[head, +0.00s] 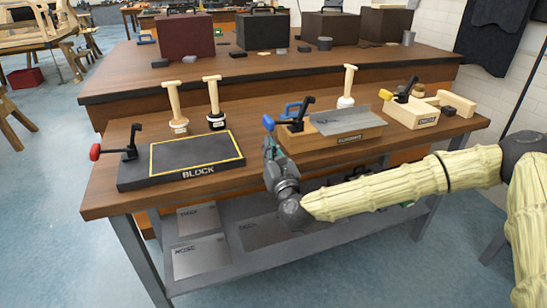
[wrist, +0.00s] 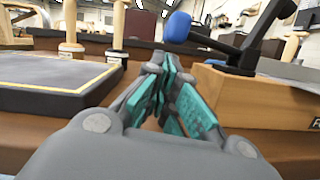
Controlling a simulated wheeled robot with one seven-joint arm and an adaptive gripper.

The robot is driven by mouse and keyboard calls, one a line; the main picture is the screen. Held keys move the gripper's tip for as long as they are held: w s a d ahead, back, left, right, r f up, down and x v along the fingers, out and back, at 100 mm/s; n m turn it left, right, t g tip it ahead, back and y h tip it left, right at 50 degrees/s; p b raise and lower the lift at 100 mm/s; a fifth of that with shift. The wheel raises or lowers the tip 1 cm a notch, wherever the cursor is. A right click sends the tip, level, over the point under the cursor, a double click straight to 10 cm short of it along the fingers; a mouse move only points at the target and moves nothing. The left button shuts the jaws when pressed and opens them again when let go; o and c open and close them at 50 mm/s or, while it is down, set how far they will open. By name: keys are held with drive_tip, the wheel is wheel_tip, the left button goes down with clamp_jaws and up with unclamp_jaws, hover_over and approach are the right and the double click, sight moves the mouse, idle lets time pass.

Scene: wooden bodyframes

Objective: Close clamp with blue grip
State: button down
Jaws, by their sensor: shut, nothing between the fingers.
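The clamp with the blue grip (head: 268,122) sits at the left end of a wooden block (head: 345,141) on the front bench. Its black lever (head: 297,115) reaches left, with the grip past the block's left end. In the wrist view the blue grip (wrist: 178,27) is above and slightly right of my fingertips, with a visible gap, and the black lever (wrist: 222,45) runs right from it. My gripper (head: 269,147) is just below the blue grip in the head view. In the wrist view its teal fingers (wrist: 160,65) are together and empty.
A grey metal sheet (head: 345,118) lies on the wooden block. A dark block (head: 185,162) with a red-grip clamp (head: 97,152) is left; a wooden fixture (head: 412,112) with a yellow grip (head: 385,95) is right. Wooden-handled tools (head: 214,100) stand behind. Bench between the blocks is clear.

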drive_tip(key=shift+x, duration=1.1)
drive_tip(key=shift+a+r, duration=0.1)
drive_tip(key=shift+r+m, duration=0.25)
drive_tip(key=shift+m, duration=0.25)
